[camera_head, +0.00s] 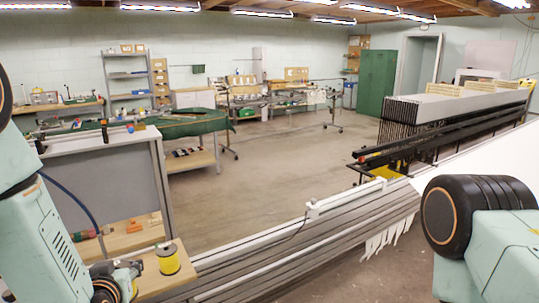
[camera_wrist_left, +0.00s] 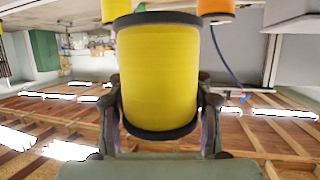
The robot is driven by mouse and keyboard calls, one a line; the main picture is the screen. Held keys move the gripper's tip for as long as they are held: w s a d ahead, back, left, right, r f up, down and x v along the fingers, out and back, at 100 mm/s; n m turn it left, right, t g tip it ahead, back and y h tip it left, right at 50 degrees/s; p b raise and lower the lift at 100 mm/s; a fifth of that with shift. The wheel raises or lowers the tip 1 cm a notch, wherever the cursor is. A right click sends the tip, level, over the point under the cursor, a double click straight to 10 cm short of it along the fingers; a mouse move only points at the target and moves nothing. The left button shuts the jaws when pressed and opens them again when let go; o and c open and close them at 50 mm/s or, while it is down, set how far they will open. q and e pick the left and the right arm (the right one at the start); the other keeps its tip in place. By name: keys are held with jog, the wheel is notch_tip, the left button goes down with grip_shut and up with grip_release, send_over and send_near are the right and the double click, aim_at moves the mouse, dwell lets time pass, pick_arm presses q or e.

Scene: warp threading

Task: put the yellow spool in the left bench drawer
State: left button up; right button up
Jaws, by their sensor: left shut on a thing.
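The yellow spool (camera_wrist_left: 158,75) with dark end rims fills the middle of the left wrist view. My left gripper (camera_wrist_left: 160,115) is shut on it, with a finger on each side. In the head view my left gripper (camera_head: 128,272) is at the lower left, by the wooden bench end. A yellow spool (camera_head: 170,260) with dark rims shows just right of it there; I cannot tell whether it is the held one. I cannot clearly make out the left bench drawer. My right gripper is out of view.
An orange spool (camera_wrist_left: 216,8) and another yellow spool (camera_wrist_left: 115,10) show at the top of the wrist view. A grey panel (camera_head: 105,190) stands behind the wooden bench surface (camera_head: 150,283). A long grey beam (camera_head: 290,255) crosses the front. Open floor lies beyond.

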pick_arm(q)
jog(key=s+d+f+m+g+h+b, duration=0.1)
jog(key=s+d+f+m+h+b, duration=0.1)
jog(key=s+d+f+m+h, duration=0.25)
jog(key=s+d+f+m+h+b, duration=0.1)
jog(key=d+f+m+h+b, duration=0.1)
jog(key=d+f+m+h, duration=0.4)
jog(key=s+d+f+m+g+h+b, duration=0.1)
jog(key=s+f+m+g+h+b, duration=0.1)
jog(key=f+b, duration=0.5)
jog(key=s+d+f+m+g+h+b, duration=0.1)
jog(key=s+f+m+g+h+b, duration=0.1)
jog(key=s+f+b, duration=0.3)
jog(key=shift+s+f+h+b, duration=0.15)
jog(key=shift+f+h+b, duration=0.2)
jog(key=shift+f+b, duration=1)
